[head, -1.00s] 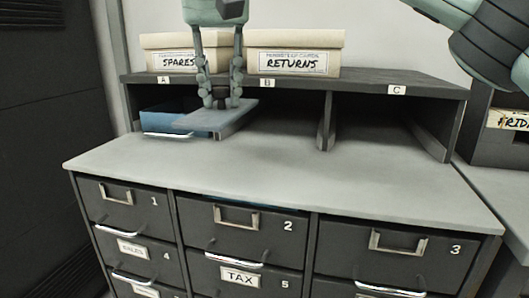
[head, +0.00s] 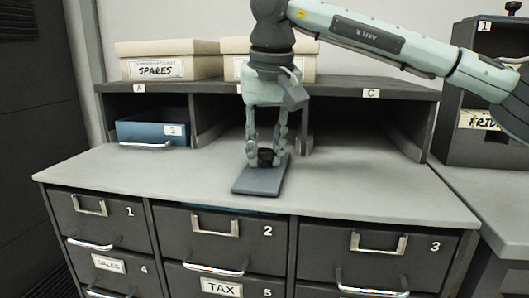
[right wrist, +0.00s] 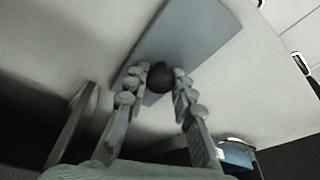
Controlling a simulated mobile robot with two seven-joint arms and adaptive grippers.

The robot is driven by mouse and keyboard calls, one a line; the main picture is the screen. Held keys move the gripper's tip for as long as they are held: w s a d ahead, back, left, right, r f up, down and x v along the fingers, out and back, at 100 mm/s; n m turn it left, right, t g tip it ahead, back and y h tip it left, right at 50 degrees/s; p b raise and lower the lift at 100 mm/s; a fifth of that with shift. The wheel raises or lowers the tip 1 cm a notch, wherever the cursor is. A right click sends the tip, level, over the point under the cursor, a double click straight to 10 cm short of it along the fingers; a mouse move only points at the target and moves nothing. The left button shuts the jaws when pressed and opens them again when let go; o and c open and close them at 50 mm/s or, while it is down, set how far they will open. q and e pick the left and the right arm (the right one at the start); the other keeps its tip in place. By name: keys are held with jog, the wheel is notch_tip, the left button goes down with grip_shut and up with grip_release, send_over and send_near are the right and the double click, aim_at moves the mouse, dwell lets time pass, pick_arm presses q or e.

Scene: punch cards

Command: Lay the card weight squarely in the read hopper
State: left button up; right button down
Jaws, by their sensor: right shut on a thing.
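My right gripper (head: 266,158) is shut on the knob, and the plate hangs level or nearly so over the grey cabinet top, in front of compartment B. I cannot tell the gap below it. In the right wrist view the plate (right wrist: 205,45) shows beyond the fingers, with the dark knob (right wrist: 161,80) between them. I cannot make out a read hopper in either view. My left gripper is not in view.
A blue drawer (head: 140,131) marked 3 stands in compartment A. Shelf dividers (head: 306,130) rise behind the weight. Boxes, one marked SPARES (head: 165,62), stand on the shelf. A dark cabinet (head: 485,90) is at the right. The cabinet top (head: 370,185) is clear around the weight.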

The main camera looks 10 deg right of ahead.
jog(key=shift+f, duration=0.15)
jog(key=c, duration=1.3)
grip_release()
